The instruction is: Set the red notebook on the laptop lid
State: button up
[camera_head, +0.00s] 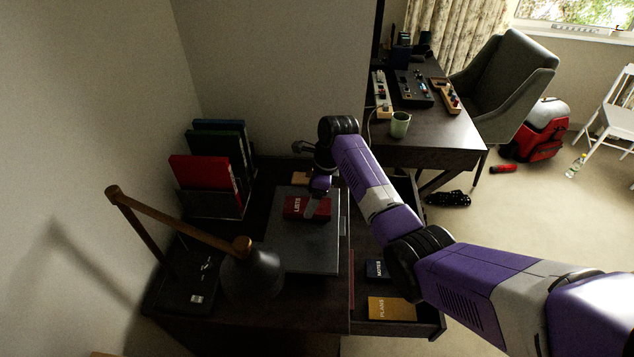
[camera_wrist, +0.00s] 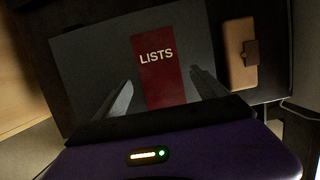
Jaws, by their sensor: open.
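The red notebook (camera_head: 297,208), marked LISTS, lies flat on the grey laptop lid (camera_head: 300,255), towards its far end. In the wrist view the red notebook (camera_wrist: 158,70) lies on the grey lid (camera_wrist: 85,65), with lid showing on both sides of it. My gripper (camera_head: 318,200) is just over the notebook at its right end. In the wrist view the fingers of my gripper (camera_wrist: 163,88) are apart, one on each side of the notebook, and hold nothing. The gap between fingertips and lid is hard to tell.
An open drawer right of the laptop holds a dark MOTES-like labelled notebook (camera_head: 377,269) and a yellow PLANS notebook (camera_head: 391,308). A desk lamp (camera_head: 250,272) stands at the front left. Upright folders (camera_head: 205,172) stand at the back left. A tan wallet-like item (camera_wrist: 240,55) lies beside the laptop.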

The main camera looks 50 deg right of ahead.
aim_at(320, 207)
jog(key=v, duration=0.9)
jog(key=shift+r, duration=0.25)
jog(key=shift+s, duration=0.1)
